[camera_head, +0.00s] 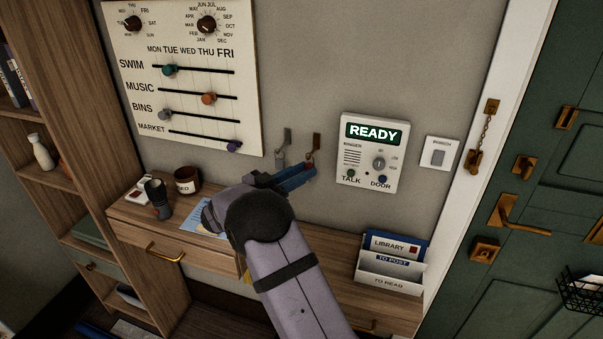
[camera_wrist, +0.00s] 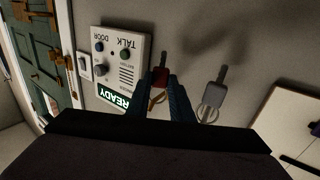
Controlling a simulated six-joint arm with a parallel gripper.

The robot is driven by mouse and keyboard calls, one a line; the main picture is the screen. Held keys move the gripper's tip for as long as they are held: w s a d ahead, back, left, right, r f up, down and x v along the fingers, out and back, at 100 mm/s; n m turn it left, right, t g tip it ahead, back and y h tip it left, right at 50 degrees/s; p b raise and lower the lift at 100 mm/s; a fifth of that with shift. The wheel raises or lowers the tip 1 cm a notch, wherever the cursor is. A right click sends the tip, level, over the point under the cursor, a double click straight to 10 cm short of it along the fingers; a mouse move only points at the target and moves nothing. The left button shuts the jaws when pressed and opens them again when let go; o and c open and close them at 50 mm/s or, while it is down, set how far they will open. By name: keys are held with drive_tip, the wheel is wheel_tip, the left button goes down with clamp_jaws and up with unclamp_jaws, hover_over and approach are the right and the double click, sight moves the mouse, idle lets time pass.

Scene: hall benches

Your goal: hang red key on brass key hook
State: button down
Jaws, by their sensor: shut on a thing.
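My gripper (camera_wrist: 160,92) is shut on the red key (camera_wrist: 160,77), whose dark red head shows between the blue fingertips in the wrist view. In the head view my gripper (camera_head: 312,170) is close to the wall, just below the brass key hook (camera_head: 316,141). A thin brass-coloured piece (camera_wrist: 155,98) lies between the fingers by the key's head; I cannot tell whether it is the hook or a key ring. I cannot tell whether the key is around the hook or only beside it. A grey hook (camera_head: 286,136) is to the left of the brass one.
A white intercom (camera_head: 371,152) reading READY is close on the right, with a switch (camera_head: 439,152) beyond it. A slider board (camera_head: 185,80) hangs at left. The shelf below holds a torch (camera_head: 157,198), a dark pot (camera_head: 187,180) and a letter rack (camera_head: 390,272).

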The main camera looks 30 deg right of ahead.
drive_tip(key=c, duration=1.5)
unclamp_jaws()
drive_tip(key=b+v, duration=0.3)
drive_tip(key=v, duration=0.4)
drive_tip(key=shift+a+b, duration=0.15)
drive_tip(key=shift+b, duration=0.15)
drive_tip(key=shift+s, duration=0.1)
